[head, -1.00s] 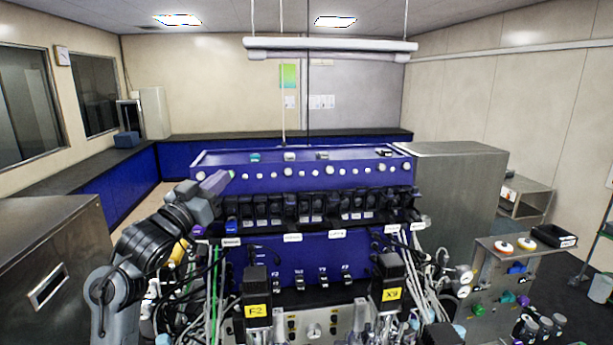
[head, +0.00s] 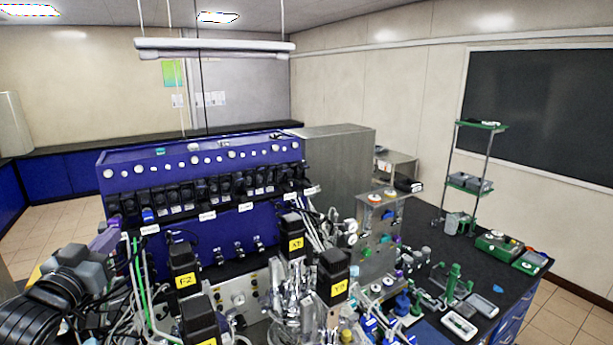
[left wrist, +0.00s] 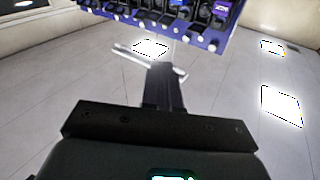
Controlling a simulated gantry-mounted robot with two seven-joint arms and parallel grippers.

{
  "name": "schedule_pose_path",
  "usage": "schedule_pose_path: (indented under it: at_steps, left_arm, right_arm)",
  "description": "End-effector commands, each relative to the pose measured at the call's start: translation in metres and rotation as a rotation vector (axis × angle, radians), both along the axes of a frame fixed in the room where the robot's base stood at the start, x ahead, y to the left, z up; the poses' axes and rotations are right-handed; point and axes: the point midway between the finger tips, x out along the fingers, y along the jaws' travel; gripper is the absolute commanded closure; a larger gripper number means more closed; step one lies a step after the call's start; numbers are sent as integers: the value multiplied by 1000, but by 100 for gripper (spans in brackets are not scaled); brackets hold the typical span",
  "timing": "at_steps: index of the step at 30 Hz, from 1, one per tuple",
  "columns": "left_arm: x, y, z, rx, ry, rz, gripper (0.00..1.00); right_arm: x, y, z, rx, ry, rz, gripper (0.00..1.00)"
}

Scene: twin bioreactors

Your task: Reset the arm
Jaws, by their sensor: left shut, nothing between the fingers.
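My left arm comes in at the lower left of the head view, with its dark and grey links bent. Its gripper (head: 109,232) is by the left end of the blue bioreactor cabinet (head: 200,165). In the left wrist view the dark fingers (left wrist: 162,75) are together, with nothing between them. Beyond them are a pale tiled ceiling with bright lamps and, along the top edge, part of the blue cabinet with its knobs (left wrist: 190,20). My right gripper is in neither view.
Black motor heads with yellow labels (head: 184,268) and glass vessels (head: 290,300) crowd the front of the cabinet. Tubes and cables hang close to the left gripper. A black bench (head: 430,230) with loose lab parts and a green-shelved rack (head: 470,183) stands at right. A lamp bar (head: 215,48) hangs above.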

Motion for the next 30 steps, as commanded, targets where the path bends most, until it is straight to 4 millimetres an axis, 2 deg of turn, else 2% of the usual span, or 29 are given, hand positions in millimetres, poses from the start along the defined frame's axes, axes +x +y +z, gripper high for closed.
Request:
schedule_pose_path:
  at_steps: [1, 5, 7, 11, 12, 14, 15, 17, 18, 21, 24, 27, 30]
  left_arm:
    - [-2, -6, -20, 7, 40, 7, 100]
    - [-10, -20, -71, 29, 146, 26, 100]
    - [-19, -31, -106, 42, 220, 36, 100]
    - [-52, -57, -186, 71, 403, 52, 100]
    - [-67, -65, -211, 77, 465, 54, 100]
    - [-92, -78, -247, 86, 561, 56, 100]
    - [-111, -87, -270, 91, 626, 54, 100]
    - [-141, -99, -301, 94, 723, 50, 100]
    - [-163, -107, -320, 97, 789, 46, 100]
    - [-218, -127, -358, 93, 943, 28, 100]
    - [-270, -143, -384, 86, 1080, 5, 100]
    - [-314, -155, -400, 72, 1194, -17, 100]
    - [-347, -165, -408, 61, 1275, -36, 100]
  right_arm:
    - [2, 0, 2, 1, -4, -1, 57]
    - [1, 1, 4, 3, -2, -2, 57]
    - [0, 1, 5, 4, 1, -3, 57]
    - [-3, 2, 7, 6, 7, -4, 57]
    - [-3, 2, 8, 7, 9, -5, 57]
    - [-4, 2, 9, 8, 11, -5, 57]
    - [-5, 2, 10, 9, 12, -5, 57]
    - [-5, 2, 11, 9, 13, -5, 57]
    - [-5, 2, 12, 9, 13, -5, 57]
    - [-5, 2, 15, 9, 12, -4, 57]
    - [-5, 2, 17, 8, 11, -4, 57]
    - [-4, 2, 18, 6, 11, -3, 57]
    - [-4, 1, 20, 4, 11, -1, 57]
